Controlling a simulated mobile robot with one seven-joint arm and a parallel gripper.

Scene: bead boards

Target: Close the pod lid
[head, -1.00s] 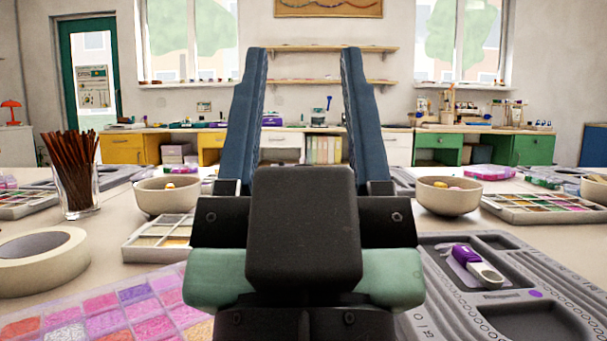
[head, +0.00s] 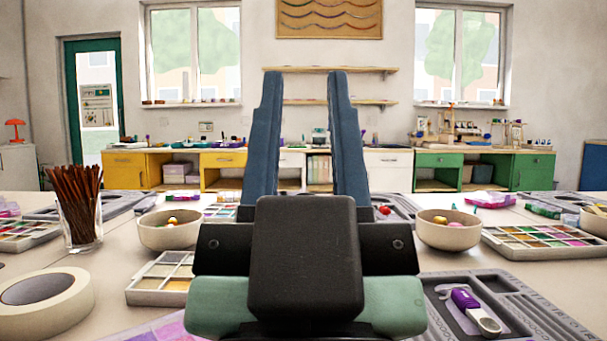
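A small purple-and-white object (head: 476,309), perhaps the pod, lies in a recess of the grey bead board (head: 515,303) at the lower right. Its purple part lies at the far end and its pale rounded part nearer me. I cannot tell lid from body at this size. My gripper (head: 305,82) stands up in the middle of the view, its two blue fingers apart with nothing between them. It is left of the purple-and-white object and apart from it. My gripper's body hides the middle of the table.
A masking tape roll (head: 75,304), a glass of brown sticks (head: 80,215), a bowl (head: 168,233) and a divided tray (head: 150,294) stand at left. Another bowl (head: 448,234) and a bead tray (head: 500,244) stand at right. A purple box (head: 490,199) lies farther back.

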